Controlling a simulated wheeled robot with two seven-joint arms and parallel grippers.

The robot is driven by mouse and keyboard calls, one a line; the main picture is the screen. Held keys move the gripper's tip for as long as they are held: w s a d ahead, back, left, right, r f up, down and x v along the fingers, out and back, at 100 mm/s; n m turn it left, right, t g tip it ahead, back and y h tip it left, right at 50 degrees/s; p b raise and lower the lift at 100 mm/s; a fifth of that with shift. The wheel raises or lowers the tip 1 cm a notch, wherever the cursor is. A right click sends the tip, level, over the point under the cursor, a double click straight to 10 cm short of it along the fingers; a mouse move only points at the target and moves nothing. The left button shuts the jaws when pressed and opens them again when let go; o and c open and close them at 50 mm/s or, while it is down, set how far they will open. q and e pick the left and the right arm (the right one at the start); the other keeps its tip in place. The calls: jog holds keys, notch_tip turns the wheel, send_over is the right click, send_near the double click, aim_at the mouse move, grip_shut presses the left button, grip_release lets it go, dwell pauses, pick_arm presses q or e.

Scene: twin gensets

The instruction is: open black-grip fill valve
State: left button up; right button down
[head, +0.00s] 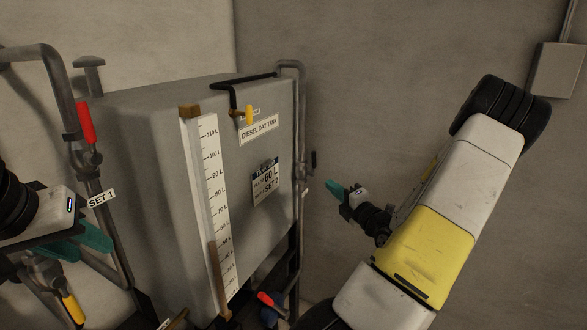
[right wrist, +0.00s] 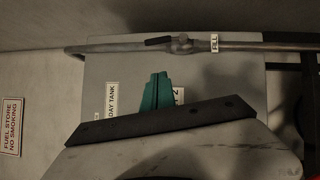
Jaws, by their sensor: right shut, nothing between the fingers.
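The black-grip fill valve (head: 312,161) sits on the vertical pipe at the right side of the diesel day tank (head: 160,130). In the right wrist view the valve's black grip (right wrist: 158,41) shows beside its body on the pipe, near a FILL label (right wrist: 214,43). The grip appears roughly in line with the pipe; its exact angle is hard to tell. My right gripper (head: 336,188) is shut and empty, to the right of and slightly below the valve, apart from it. Its teal fingers (right wrist: 155,91) are together in the right wrist view. My left gripper (head: 92,237) is at the far left, partly cut off.
A red-grip valve (head: 86,122) and a yellow grip (head: 72,307) are on the pipework at left, near a SET 1 label (head: 102,198). A red grip (head: 266,299) is low by the tank.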

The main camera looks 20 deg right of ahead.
send_near(315, 159)
jog(key=w+a, duration=0.4)
jog(key=a, duration=0.1)
jog(key=shift+w+d+f+m, duration=0.1)
jog(key=shift+w+d+m, duration=0.3)
jog(key=shift+w+d, duration=1)
jog(key=shift+w+d+r, duration=0.3)
jog(key=shift+w+d, duration=0.2)
jog(key=shift+d, duration=0.1)
jog(key=shift+r, duration=0.1)
